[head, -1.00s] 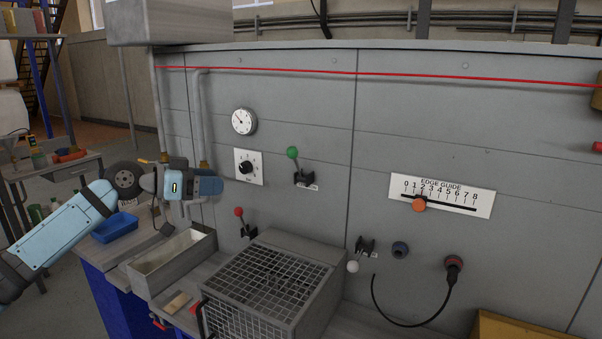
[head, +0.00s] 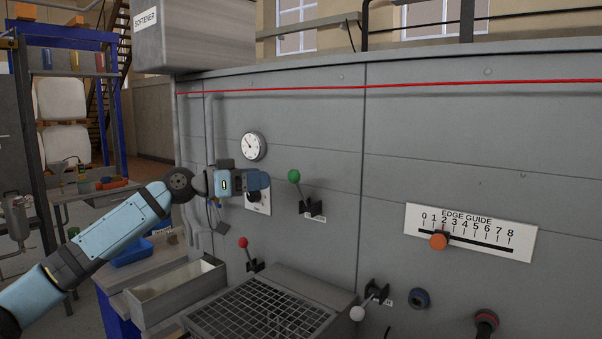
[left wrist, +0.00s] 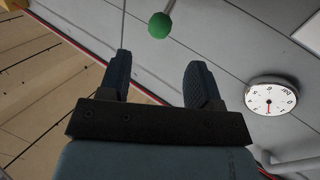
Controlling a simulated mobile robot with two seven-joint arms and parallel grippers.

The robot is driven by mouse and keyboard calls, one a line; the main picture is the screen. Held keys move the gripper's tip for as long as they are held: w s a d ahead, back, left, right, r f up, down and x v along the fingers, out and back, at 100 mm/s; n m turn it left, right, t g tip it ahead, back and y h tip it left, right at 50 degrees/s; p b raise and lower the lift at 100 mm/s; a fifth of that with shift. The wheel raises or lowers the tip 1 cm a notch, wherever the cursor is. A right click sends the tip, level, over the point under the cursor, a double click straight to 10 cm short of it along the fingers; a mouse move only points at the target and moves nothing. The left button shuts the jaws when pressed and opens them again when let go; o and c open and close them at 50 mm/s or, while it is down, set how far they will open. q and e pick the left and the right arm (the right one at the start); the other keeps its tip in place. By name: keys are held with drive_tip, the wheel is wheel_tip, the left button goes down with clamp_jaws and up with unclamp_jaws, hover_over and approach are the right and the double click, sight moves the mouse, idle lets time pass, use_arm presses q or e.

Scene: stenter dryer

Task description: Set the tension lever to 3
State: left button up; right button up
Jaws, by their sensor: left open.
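Three levers stand on the grey machine panel: one with a green knob (head: 294,176), one with a red knob (head: 243,242) and one with a white knob (head: 357,313). Their small labels are too small to read, so I cannot tell which is the tension lever. My left gripper (head: 264,181) is open and empty, left of the green-knobbed lever, partly covering a white dial plate (head: 258,206). In the left wrist view its two fingers (left wrist: 158,78) are spread, with the green knob (left wrist: 160,25) beyond them, apart from both. My right gripper is not in view.
A round gauge (head: 253,146) is above the gripper and also shows in the left wrist view (left wrist: 271,97). The edge guide scale (head: 480,222) has its orange knob (head: 438,242) near 2. A mesh-topped box (head: 272,312) and an open trough (head: 178,288) stand below.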

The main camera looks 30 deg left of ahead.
sight(292, 175)
use_arm(q)
drive_tip(key=p+x, duration=0.3)
drive_tip(key=x, duration=0.6)
drive_tip(key=shift+w+d, duration=0.15)
drive_tip(key=shift+w, duration=0.1)
drive_tip(key=shift+w+d, duration=0.35)
drive_tip(key=shift+w, duration=0.15)
